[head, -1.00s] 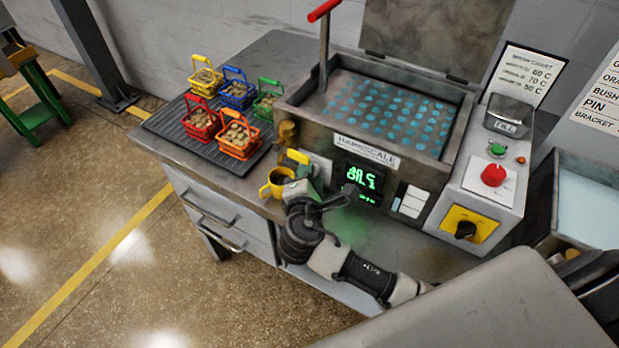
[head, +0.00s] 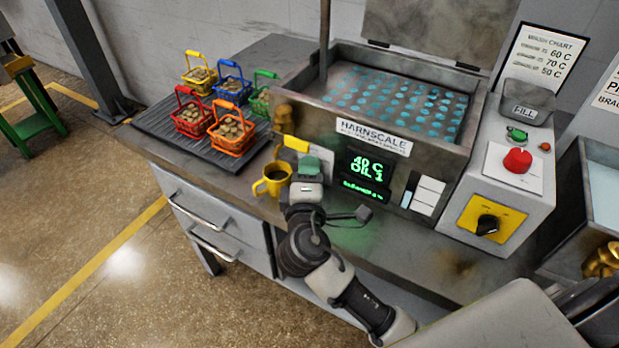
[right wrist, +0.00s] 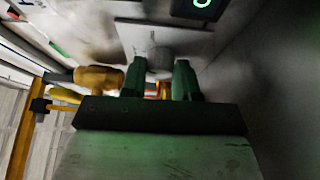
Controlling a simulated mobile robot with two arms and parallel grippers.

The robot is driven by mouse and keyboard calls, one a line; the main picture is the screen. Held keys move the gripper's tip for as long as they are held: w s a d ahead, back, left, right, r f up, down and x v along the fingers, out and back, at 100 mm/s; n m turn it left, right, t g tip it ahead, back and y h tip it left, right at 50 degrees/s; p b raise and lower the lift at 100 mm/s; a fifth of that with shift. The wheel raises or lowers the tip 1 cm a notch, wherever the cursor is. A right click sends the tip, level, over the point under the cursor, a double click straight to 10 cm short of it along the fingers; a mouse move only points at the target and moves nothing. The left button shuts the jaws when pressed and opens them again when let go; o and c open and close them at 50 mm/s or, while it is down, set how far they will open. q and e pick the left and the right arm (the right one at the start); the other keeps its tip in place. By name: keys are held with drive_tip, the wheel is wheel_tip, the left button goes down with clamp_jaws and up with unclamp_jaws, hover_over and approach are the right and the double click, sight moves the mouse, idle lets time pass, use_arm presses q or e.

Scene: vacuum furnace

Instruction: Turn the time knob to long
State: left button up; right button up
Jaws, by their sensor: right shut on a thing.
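My right gripper (head: 309,168) is at the left part of the washer's front. In the right wrist view, its green fingers (right wrist: 159,82) are on either side of a grey round knob (right wrist: 161,59) on a pale plate (right wrist: 128,38). The gripper is shut on this knob, which the gripper hides in the head view. Its label and pointer cannot be read. The green display (head: 368,172) to its right seems to read "40 C" with a line like "OIL 1" under it. My left gripper is not in view.
A yellow mug (head: 273,180) stands close left of my right gripper. A black knob (head: 487,225) on a yellow plate and a red button (head: 517,160) are on the right-hand panel. Several coloured baskets of parts stand on a dark ribbed mat (head: 160,142) at left.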

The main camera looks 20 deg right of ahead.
drive_tip(key=shift+f, duration=0.1)
idle(0.3)
drive_tip(key=o, duration=0.9)
drive_tip(key=b+v, duration=0.2)
drive_tip(key=v, duration=0.9)
